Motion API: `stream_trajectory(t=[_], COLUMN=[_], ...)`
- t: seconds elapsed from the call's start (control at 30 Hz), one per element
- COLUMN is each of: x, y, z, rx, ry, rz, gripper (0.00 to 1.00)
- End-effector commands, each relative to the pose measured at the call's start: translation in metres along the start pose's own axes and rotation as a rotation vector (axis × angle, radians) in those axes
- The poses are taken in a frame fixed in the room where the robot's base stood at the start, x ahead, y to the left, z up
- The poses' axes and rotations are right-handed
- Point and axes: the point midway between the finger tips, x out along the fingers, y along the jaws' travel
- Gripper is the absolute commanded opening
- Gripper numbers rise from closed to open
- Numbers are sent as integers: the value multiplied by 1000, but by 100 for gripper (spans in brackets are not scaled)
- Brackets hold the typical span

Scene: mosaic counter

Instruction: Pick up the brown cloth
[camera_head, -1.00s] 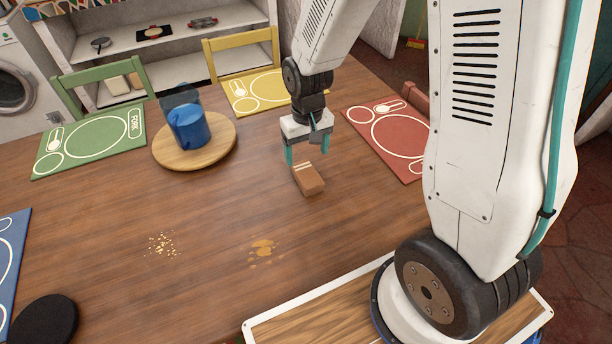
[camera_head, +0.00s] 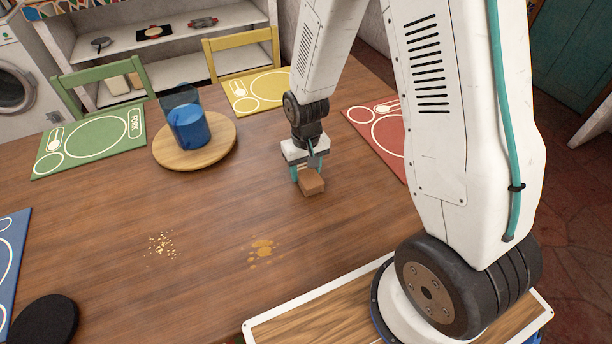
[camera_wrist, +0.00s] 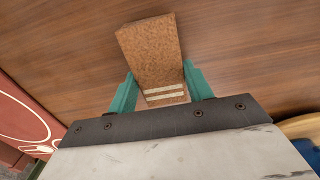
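The brown cloth (camera_head: 313,184) is a folded, block-like bundle lying on the wooden table. In the wrist view the cloth (camera_wrist: 152,55) shows a rough brown top and two cream stripes at its near end. My gripper (camera_head: 306,174) is low over the striped end, pointing down. In the wrist view the teal fingers of my gripper (camera_wrist: 160,78) stand apart, one on each side of the cloth, very close to its sides. A firm grip is not visible. In the head view my gripper hides the cloth's far end.
A round wooden board (camera_head: 222,152) with a blue cup (camera_head: 188,127) stands left of my gripper. A red placemat (camera_head: 385,140) lies to the right. Crumbs (camera_head: 162,245) and a yellowish spill (camera_head: 261,252) lie in front. The table around the cloth is clear.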

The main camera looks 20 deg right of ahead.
Motion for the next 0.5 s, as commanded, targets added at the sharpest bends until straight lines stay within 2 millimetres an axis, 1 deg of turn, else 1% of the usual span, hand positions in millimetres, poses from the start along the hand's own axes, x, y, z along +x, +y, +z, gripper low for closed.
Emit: stream_trajectory(t=[0.13, 0.17, 0.37, 0.5], x=[0, 0, -2, -10], y=[0, 0, 0, 0], z=[0, 0, 0, 0], rx=[0, 0, 0, 0], ry=[0, 0, 0, 1], rz=[0, 0, 0, 0], gripper=[28, 24, 24, 24])
